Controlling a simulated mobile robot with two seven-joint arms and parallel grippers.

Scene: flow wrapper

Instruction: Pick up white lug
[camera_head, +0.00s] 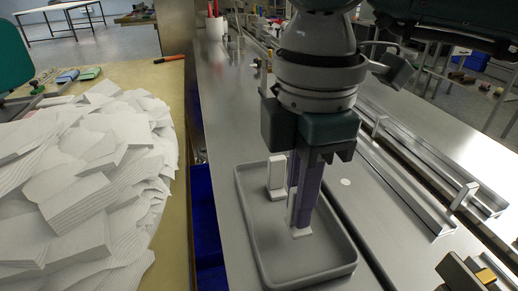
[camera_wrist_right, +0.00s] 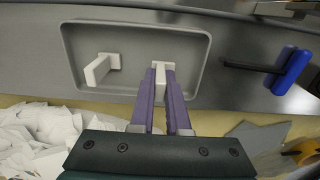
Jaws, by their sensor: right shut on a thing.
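A white lug (camera_wrist_right: 160,68) stands in the grey tray (camera_head: 262,268), between the purple fingers of my right gripper (camera_wrist_right: 162,95). The right gripper is shut on this lug, reaching down into the tray from above. In the head view the lug's foot (camera_head: 300,233) shows below the fingertips, at or close to the tray floor; I cannot tell whether it touches. A second white lug (camera_head: 276,178) stands free in the tray, to the left in the wrist view (camera_wrist_right: 101,68). My left gripper is not in view.
A pile of white paper pieces (camera_head: 80,180) covers the wooden table at left. A blue bin (camera_head: 207,225) sits in the gap beside the steel bench. Metal rails (camera_head: 410,175) run right of the tray. A blue-handled tool (camera_wrist_right: 288,70) lies right of the tray in the wrist view.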

